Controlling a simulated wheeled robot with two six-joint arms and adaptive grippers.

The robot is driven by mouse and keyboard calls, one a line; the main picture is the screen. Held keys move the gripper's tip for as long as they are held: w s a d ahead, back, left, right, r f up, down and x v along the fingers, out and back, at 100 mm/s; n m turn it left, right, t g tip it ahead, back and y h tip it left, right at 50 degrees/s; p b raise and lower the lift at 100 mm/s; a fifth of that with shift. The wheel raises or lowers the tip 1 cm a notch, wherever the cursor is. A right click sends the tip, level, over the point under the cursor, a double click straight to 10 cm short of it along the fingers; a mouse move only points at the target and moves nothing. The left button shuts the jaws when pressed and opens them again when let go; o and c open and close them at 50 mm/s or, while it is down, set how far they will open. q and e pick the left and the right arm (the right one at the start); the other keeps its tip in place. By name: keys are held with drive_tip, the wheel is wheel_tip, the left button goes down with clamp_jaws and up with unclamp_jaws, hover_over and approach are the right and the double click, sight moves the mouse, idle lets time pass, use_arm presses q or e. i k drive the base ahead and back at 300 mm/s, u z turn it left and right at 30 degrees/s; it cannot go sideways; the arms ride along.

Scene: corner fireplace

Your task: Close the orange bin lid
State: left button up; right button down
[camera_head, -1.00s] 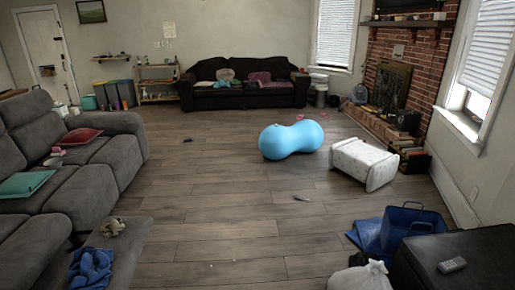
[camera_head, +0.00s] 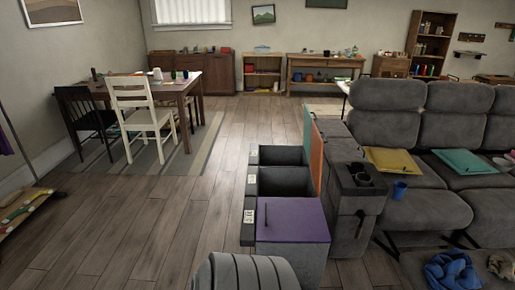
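A row of dark grey bins stands beside the grey sofa's end. The orange lid (camera_head: 316,159) stands upright, swung open, on the right side of the middle bin (camera_head: 284,182), whose inside is exposed. The far bin (camera_head: 281,155) is also open, with its green lid (camera_head: 307,132) upright behind the orange one. The nearest bin has a purple lid (camera_head: 292,220) lying flat and shut. Neither of my grippers is in view.
The grey sofa (camera_head: 438,121) and its armrest with cup holders stand close to the lids' right. A grey ribbed rounded thing (camera_head: 240,273) is at the bottom edge. Wood floor (camera_head: 150,225) left of the bins is clear. A dining table and chair (camera_head: 140,107) stand farther left.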

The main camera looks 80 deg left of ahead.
sight(317, 142)
drive_tip(key=u, duration=0.5)
drive_tip(key=i, duration=2.15)
drive_tip(key=u, duration=2.65)
